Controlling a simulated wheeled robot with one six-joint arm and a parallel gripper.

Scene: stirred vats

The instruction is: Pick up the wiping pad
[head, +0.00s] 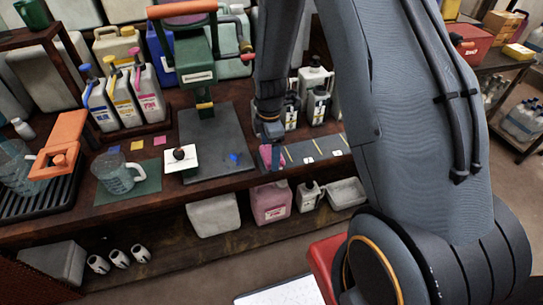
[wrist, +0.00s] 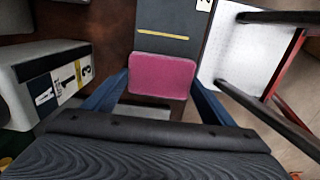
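The wiping pad appears to be the flat pink pad with rounded corners (wrist: 163,76), in the middle of the wrist view at the end of a dark grey strip. In the head view, a small pink patch (head: 266,154) shows at the bench's front edge, just below my gripper (head: 270,132). In the wrist view, the two blue fingers of my gripper (wrist: 161,80) are spread, one at each side of the pad. The gaps there look very small; I cannot tell whether the fingers touch it. The pad's underside is hidden.
Grey jugs (head: 314,92) stand behind my gripper on the bench. A green hand press (head: 198,70) and a clear pitcher (head: 117,174) stand to the left. In the wrist view, a pale labelled container (wrist: 40,75) is left of the fingers and a white panel (wrist: 245,50) is right.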

